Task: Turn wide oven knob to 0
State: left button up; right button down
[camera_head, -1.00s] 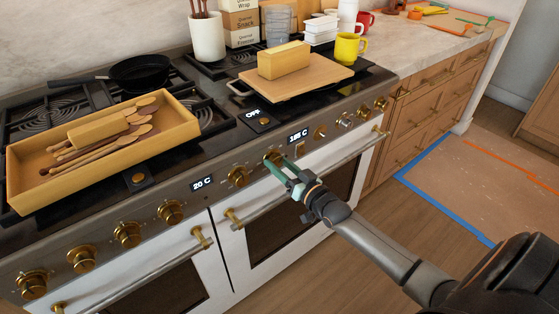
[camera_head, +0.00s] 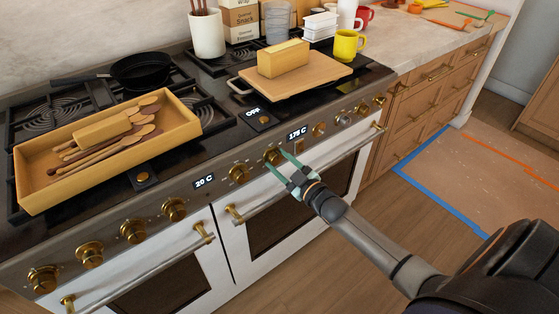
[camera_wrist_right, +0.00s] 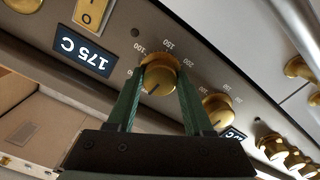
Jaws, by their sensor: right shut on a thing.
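A brass oven knob (camera_head: 272,157) sits on the dark front panel of the range, to the left of and below a lit display (camera_head: 297,133) reading 175 C. My right gripper (camera_head: 277,160) is shut on this knob, its green fingers on either side. In the right wrist view the knob (camera_wrist_right: 160,76) lies between the fingertips (camera_wrist_right: 158,78), with a dark mark on its face and dial numbers on the panel around it. The display (camera_wrist_right: 85,50) appears upside down there, also reading 175 C. My left gripper is not in view.
Another brass knob (camera_head: 238,174) is close to the left, near a display (camera_head: 203,181) reading 20 C. An oven door handle (camera_head: 236,215) runs below the panel. A wooden tray of utensils (camera_head: 190,128) and a cutting board (camera_head: 331,75) stand on the cooktop.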

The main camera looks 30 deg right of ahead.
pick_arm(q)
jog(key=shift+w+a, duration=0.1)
pick_arm(e)
jog(key=shift+n, duration=0.4)
jog(key=shift+c, duration=1.4)
grip_release()
pick_arm(q)
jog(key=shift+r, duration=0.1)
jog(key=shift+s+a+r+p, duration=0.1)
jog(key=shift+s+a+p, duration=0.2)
jog(key=shift+p, duration=0.2)
pick_arm(e)
jog(key=s, duration=1.2)
jog(key=shift+s+d, duration=0.25)
jog(key=shift+d, duration=0.2)
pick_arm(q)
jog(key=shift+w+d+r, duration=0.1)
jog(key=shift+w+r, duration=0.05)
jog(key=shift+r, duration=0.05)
